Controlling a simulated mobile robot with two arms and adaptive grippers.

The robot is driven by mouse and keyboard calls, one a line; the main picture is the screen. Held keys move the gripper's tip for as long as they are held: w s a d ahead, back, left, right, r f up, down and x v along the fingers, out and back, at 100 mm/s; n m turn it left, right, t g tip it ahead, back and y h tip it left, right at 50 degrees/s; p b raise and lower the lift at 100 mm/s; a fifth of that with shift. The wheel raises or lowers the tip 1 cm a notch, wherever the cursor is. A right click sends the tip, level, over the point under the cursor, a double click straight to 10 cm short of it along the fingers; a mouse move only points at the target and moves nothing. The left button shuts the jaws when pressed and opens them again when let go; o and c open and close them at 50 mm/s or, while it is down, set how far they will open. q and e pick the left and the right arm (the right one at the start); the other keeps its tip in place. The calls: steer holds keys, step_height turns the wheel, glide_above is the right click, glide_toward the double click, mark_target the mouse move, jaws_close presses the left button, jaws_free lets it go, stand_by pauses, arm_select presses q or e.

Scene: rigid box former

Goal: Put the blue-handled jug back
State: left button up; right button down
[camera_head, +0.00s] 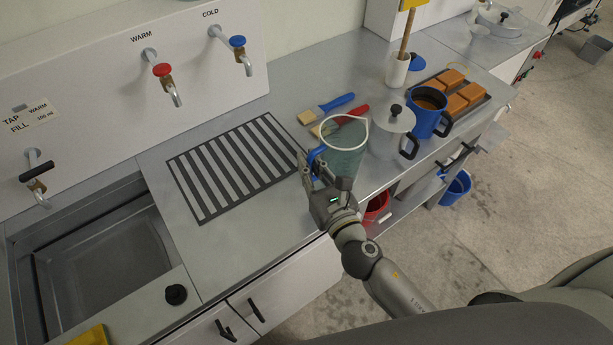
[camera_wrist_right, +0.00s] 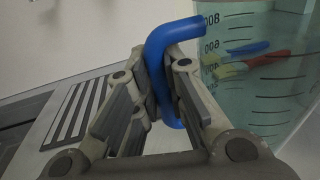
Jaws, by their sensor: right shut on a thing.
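The blue-handled jug (camera_head: 345,152) is a clear, teal-tinted measuring jug with a white rim. In the head view it is upright over the counter, to the right of the striped drain grid (camera_head: 232,165). My right gripper (camera_head: 317,182) is shut on its blue handle. In the right wrist view the blue handle (camera_wrist_right: 157,62) runs between the fingers (camera_wrist_right: 160,100), and the jug wall (camera_wrist_right: 265,90) with dark graduation marks fills the right side. I cannot tell whether the jug's base touches the counter. My left gripper is not in view.
A blue-handled brush (camera_head: 327,108) and a red-handled brush (camera_head: 340,120) lie behind the jug. A sink (camera_head: 100,262) is at the left. The drain grid is clear.

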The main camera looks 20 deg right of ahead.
steer(key=f, duration=0.1)
steer(key=f+b, duration=0.2)
steer(key=f, duration=0.1)
steer(key=shift+w+a, duration=0.25)
steer(key=shift+a, duration=0.1)
steer(key=shift+f+b, duration=0.2)
steer(key=shift+b, duration=0.15)
steer(key=c, duration=1.5)
jaws_free()
steer(key=shift+r, duration=0.1)
